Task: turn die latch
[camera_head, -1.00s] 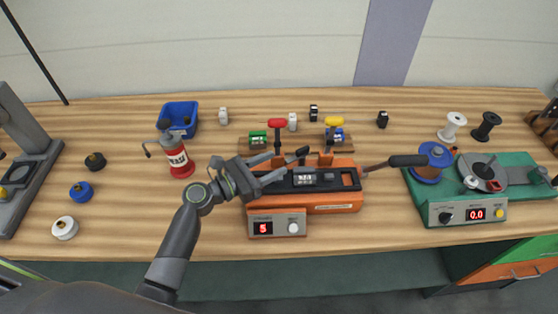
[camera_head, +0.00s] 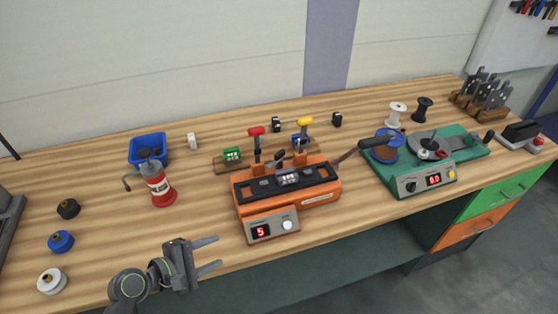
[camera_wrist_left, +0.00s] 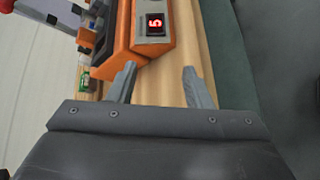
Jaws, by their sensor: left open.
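The orange machine (camera_head: 318,197) stands mid-table with a black top deck, a grey block (camera_head: 288,179) set in it, and a panel reading 5 (camera_head: 261,231). Small dark levers (camera_head: 277,158) stand at its back edge beside a red-topped clamp (camera_head: 257,132) and a yellow-topped clamp (camera_head: 304,122). I cannot tell for sure which part is the die latch. My left gripper (camera_head: 219,252) is open and empty, at the front table edge, left of the panel and apart from the machine. The left wrist view shows its spread fingers (camera_wrist_left: 160,68) with bare table between them. My right gripper is out of view.
A green machine (camera_head: 410,182) stands to the right. A black-handled rod (camera_head: 375,142) reaches between the machines.

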